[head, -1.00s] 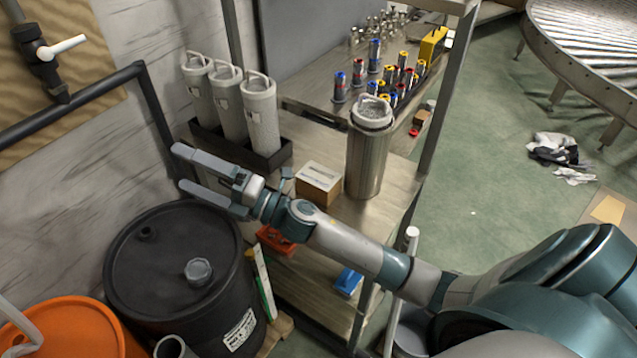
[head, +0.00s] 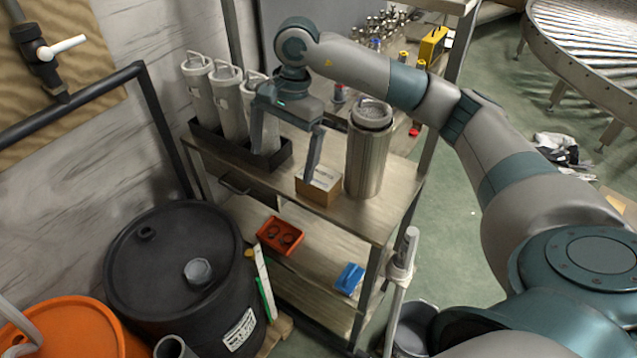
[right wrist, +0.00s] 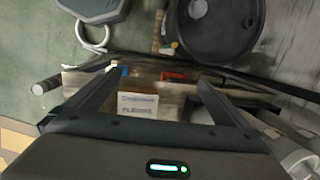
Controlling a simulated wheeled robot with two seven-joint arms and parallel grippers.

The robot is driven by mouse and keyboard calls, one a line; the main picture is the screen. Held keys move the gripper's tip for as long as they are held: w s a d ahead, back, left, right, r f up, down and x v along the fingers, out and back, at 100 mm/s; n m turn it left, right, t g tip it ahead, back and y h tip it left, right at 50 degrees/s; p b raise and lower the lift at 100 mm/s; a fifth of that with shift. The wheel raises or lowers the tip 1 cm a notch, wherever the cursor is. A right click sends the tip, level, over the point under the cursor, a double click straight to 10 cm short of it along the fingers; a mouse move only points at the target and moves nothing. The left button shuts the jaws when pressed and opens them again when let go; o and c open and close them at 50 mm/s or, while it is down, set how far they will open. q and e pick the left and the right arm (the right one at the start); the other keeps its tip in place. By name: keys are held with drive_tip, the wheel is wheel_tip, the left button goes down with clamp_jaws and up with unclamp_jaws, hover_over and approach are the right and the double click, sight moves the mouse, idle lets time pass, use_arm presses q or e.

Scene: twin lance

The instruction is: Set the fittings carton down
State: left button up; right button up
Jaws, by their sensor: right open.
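The fittings carton (head: 320,188), a small brown box with a white label, sits upright on the top shelf of the metal rack (head: 372,222). It stands just left of the steel cylinder. My right gripper (head: 284,163) is open and points down over the shelf. One finger overlaps the carton's near-left top edge in the head view; I cannot tell if they touch. In the right wrist view the carton (right wrist: 137,105) shows between the spread fingers (right wrist: 158,80), nearer the left one. My left gripper is not in view.
The steel cylinder (head: 367,160) stands close beside the carton. Grey canisters (head: 228,105) stand in a black tray (head: 272,166) behind the gripper. A lower shelf holds a red bin (head: 280,235) and a blue bin (head: 349,279). A black drum (head: 160,250) stands at front left.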

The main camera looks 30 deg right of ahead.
drive_tip(key=d+r+h, duration=0.3)
drive_tip(key=d+r, duration=0.1)
drive_tip(key=d, duration=0.5)
drive_tip(key=shift+w, duration=0.2)
drive_tip(key=shift+a, duration=0.1)
drive_tip(key=p, duration=0.5)
hover_over(320, 173)
drive_tip(key=shift+h, duration=0.3)
drive_tip(key=f, duration=1.1)
drive_tip(key=shift+s+a, duration=0.2)
drive_tip(key=shift+a, duration=0.05)
drive_tip(key=shift+f, duration=0.65)
